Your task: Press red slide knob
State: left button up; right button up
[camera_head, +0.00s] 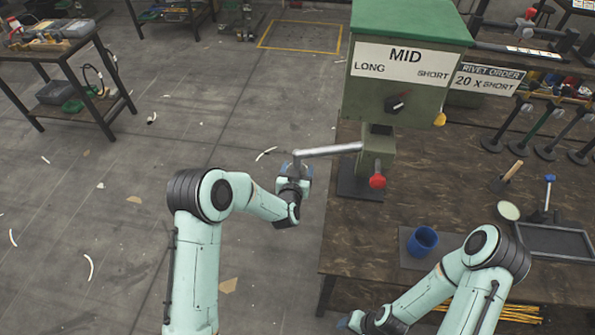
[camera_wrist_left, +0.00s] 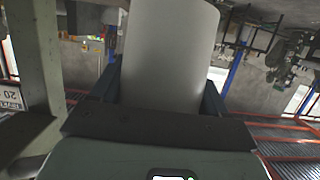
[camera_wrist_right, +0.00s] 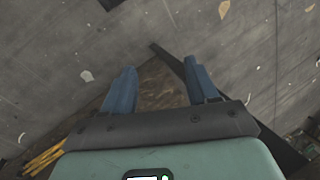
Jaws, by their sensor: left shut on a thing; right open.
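The green press (camera_head: 405,75) stands on the workbench, with a "MID / LONG / SHORT" label above a black dial. The red slide knob (camera_head: 377,181) sits low on the front of its narrow lower part. A grey lever (camera_head: 330,151) reaches left from the press. My left gripper (camera_head: 300,168) is at the lever's outer end. In the left wrist view its fingers are shut around a wide grey cylinder (camera_wrist_left: 168,55), the lever's handle. My right gripper (camera_head: 352,322) is open and empty, low at the bench's front edge, well below the red knob; its parted fingers (camera_wrist_right: 160,92) show in the right wrist view.
A blue cup (camera_head: 422,241) and a dark tray (camera_head: 555,241) stand on the workbench (camera_head: 350,240) to the right. A sign reads "RIVET ORDER 20 X SHORT" (camera_head: 487,79). Several black-based stands line the back right. Open floor (camera_head: 100,200) lies left.

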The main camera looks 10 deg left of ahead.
grip_shut()
jog(key=w+r+n+t, duration=0.1)
jog(key=w+r+n, duration=0.65)
jog(key=r, duration=0.65)
jog(key=w+r+n+t, duration=0.2)
jog(key=w+r+n, duration=0.5)
jog(key=r, duration=0.6)
notch_tip(320, 180, up, 22)
jog(key=d+n+t, duration=0.2)
jog(key=d+n, duration=0.1)
jog(key=n, duration=0.3)
jog(key=shift+s+t+y, duration=0.25)
jog(key=shift+t+y, duration=0.15)
jog(key=shift+f, duration=0.1)
